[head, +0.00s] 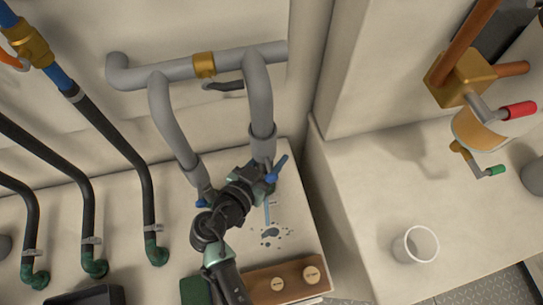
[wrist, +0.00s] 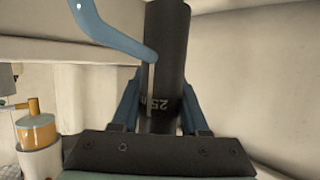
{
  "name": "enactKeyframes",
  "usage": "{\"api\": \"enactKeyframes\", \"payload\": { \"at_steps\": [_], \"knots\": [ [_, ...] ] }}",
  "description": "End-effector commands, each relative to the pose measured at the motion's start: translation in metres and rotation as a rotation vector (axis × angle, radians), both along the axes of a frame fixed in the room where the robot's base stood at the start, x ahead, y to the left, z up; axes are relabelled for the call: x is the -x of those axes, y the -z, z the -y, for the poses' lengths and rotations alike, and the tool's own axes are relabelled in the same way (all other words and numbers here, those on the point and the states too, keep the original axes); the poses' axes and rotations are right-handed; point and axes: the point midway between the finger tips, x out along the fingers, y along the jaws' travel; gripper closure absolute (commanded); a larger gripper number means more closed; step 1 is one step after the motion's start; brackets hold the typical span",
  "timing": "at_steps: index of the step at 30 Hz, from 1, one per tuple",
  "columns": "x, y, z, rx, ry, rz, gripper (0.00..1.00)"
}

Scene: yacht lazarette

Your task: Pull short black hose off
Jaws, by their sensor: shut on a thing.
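The short black hose (wrist: 168,45) stands upright in the wrist view, with pale printed marks near its lower end. My gripper (wrist: 159,108) is shut on it, one blue finger on each side. In the head view my gripper (head: 254,178) is at the lower end of the right grey pipe (head: 262,130), and my wrist hides most of the hose there. A blue lever (wrist: 105,35) passes close to the hose in the wrist view. I cannot tell how far the hose sits on its fitting.
A thin stream of water (head: 267,212) falls to a puddle (head: 270,233) on the pale ledge. Long black hoses (head: 118,138) run at left. A wooden block (head: 262,279) lies in front. A white cup (head: 415,244) and brass valve (head: 458,77) are at right.

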Motion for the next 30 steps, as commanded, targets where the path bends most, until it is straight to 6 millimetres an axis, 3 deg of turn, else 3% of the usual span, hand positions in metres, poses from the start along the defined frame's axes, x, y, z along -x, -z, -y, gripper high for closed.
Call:
{"api": "enactKeyframes", "payload": {
  "at_steps": [30],
  "knots": [
    [0.000, -0.027, 0.000, 0.000, 0.000, 0.001, 1.00]
  ]
}}
